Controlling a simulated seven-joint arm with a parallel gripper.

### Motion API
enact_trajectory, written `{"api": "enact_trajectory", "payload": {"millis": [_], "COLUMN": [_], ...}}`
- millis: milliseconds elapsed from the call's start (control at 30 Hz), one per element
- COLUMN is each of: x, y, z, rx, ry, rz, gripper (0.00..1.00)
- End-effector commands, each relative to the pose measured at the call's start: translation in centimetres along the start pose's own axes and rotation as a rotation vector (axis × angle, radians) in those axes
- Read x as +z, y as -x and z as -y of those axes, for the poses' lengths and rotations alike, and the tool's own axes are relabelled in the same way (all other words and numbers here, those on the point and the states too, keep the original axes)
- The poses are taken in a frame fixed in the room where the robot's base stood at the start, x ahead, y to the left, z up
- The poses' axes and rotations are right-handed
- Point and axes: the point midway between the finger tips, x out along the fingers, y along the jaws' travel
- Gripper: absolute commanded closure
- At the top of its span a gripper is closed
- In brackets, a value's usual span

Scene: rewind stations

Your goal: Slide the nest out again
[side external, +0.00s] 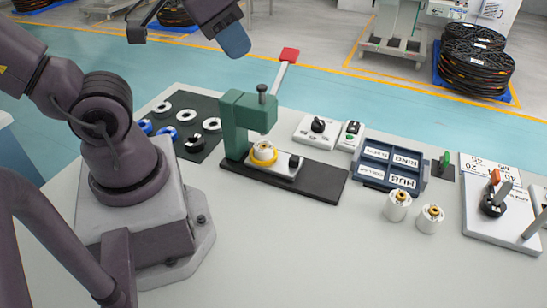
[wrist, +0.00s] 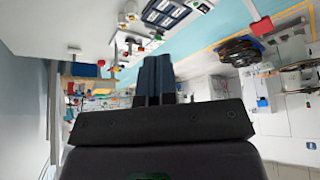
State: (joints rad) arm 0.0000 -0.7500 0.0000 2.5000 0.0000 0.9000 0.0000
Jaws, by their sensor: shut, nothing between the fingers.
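The nest (side external: 284,170) is a light grey sliding plate with a small black knob (side external: 295,160) at its right end. It lies on the black base rail (side external: 318,184) of the green press (side external: 235,122). A yellow ring with a white part (side external: 263,149) sits on the nest, below the press head. The press lever with its red handle (side external: 289,55) points up. My gripper (side external: 236,43) is high above the table, behind and left of the lever, well apart from the nest. Its fingers (wrist: 155,72) are together and empty in the wrist view.
A dark mat (side external: 178,112) with white, blue and black rings lies left of the press. Switch boxes (side external: 316,130), a blue labelled tray (side external: 390,160), two white cylinders (side external: 397,205) and a board with levers (side external: 500,200) stand to the right. The front table is clear.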

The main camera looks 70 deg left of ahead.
Motion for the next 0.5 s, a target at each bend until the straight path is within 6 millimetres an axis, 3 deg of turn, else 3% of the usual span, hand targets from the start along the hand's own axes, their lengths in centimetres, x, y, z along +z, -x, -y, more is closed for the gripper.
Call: {"api": "enact_trajectory", "payload": {"millis": [100,300,500], "x": [0.0,-0.8,-3.4], "y": [0.0,-1.0,-5.6], "z": [0.0,0.3,1.5], "rx": [0.000,-0.003,-0.026], "ry": [0.000,0.049,0.243], "rz": [0.000,0.038,0.166], "gripper": [0.98,0.52,0.51]}}
